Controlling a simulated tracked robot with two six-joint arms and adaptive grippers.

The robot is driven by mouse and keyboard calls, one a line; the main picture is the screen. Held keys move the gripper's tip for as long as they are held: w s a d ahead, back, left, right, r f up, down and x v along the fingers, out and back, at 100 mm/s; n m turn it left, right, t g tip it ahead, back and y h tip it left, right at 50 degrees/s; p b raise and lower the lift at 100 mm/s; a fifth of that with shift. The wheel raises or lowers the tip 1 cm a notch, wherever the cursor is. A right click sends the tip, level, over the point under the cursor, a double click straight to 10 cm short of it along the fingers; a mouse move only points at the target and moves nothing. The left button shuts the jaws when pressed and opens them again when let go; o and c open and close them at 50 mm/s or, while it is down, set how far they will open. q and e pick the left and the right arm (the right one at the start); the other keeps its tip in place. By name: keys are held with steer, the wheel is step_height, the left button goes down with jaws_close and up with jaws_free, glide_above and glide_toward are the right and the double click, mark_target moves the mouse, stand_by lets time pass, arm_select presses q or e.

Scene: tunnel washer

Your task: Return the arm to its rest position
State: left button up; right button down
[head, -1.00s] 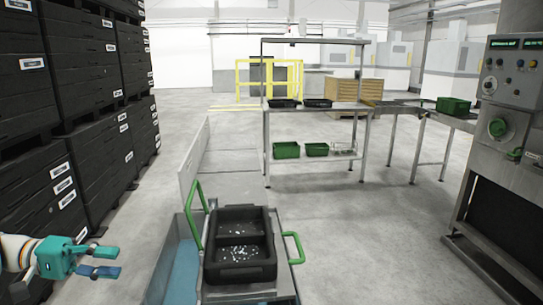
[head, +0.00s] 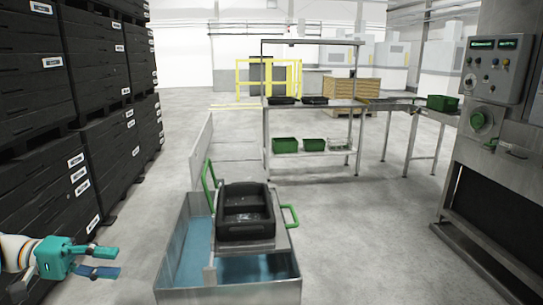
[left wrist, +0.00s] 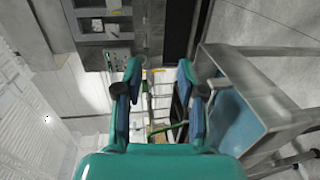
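My left gripper (head: 105,262) is at the lower left of the head view, pointing right. Its two fingers are apart with nothing between them. The left wrist view also shows the open fingers (left wrist: 158,95). The gripper is clear of the black crates and left of the metal basin (head: 230,296), touching neither. My right gripper is in neither view.
A black tray (head: 246,232) sits on a green-handled carrier over the basin's blue water (head: 255,268). Stacked black crates (head: 112,150) stand at left. A shelf rack (head: 311,178) and control panel (head: 494,70) stand beyond. Floor right of the basin is clear.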

arm_select(q)
steer(key=d+f+n+y, duration=0.2)
steer(key=d+f, duration=0.2)
steer(key=f, duration=0.6)
steer(key=d+f+n+y, duration=0.2)
steer(key=d+f, duration=0.1)
steer(key=f, duration=0.6)
steer(key=d+f+n+y, duration=0.2)
steer(key=d+f, duration=0.2)
steer(key=f, duration=0.6)
steer(key=s+d+f+m+g+y, duration=0.15)
steer(key=s+d+f+y, duration=0.25)
steer(key=s+f, duration=0.75)
steer(key=s+d+f+m+y, duration=0.2)
steer(key=s+d+f+m, duration=0.2)
steer(key=s, duration=0.7)
steer(key=shift+s+d+f, duration=0.2)
steer(key=shift+d+f, duration=0.45)
steer(key=shift+f, duration=0.05)
